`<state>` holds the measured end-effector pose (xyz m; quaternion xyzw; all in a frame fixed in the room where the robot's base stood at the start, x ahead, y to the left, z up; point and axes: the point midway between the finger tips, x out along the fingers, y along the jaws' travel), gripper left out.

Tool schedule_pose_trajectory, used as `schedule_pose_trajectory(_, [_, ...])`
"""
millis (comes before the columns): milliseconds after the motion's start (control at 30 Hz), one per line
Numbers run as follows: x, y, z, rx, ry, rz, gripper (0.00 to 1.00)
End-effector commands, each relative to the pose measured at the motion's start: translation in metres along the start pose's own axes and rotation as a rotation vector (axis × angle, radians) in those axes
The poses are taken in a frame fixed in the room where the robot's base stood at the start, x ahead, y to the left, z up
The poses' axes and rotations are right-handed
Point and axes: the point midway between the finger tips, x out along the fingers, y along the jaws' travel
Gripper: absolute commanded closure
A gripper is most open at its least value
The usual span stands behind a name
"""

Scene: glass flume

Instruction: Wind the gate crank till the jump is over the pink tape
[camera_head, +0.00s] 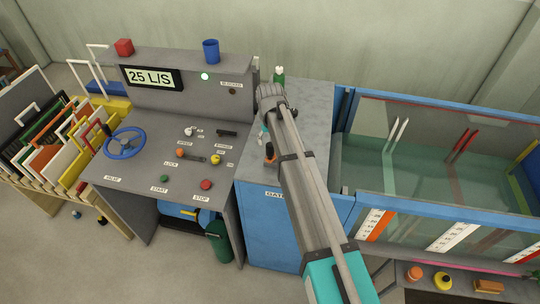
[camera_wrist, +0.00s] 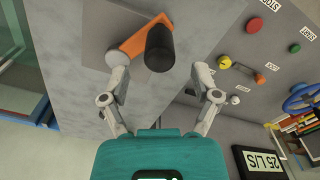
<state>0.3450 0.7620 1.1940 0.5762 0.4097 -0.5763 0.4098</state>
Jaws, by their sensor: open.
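The gate crank shows in the wrist view as an orange arm (camera_wrist: 136,40) with a black upright handle (camera_wrist: 159,47). In the head view its dark handle (camera_head: 269,152) stands on the blue gate cabinet (camera_head: 268,222), partly beside my arm. My gripper (camera_wrist: 161,72) is open and empty, its fingers apart just short of the handle in the wrist view; the head view mostly hides it behind my arm. The glass flume (camera_head: 432,200) holds greenish water. A pink line (camera_head: 470,267) runs under its lower edge; I cannot tell whether it is the tape. No jump is distinct.
Left of the cabinet is a grey console with a blue wheel (camera_head: 125,143), buttons and a 25 L/S display (camera_head: 150,77). A green bottle (camera_head: 279,77) stands behind my arm. A rack of panels (camera_head: 60,130) is at far left.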

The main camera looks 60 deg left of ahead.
Motion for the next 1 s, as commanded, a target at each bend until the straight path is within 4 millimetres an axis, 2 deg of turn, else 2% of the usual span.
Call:
schedule_pose_trajectory(33, [0.008, 0.000, 0.000, 0.000, 0.000, 0.000, 0.21])
schedule_pose_trajectory(600, [0.051, 0.000, 0.000, 0.000, 0.000, 0.000, 0.21])
schedule_pose_trajectory(1000, [0.062, 0.000, 0.000, 0.000, 0.000, 0.000, 0.21])
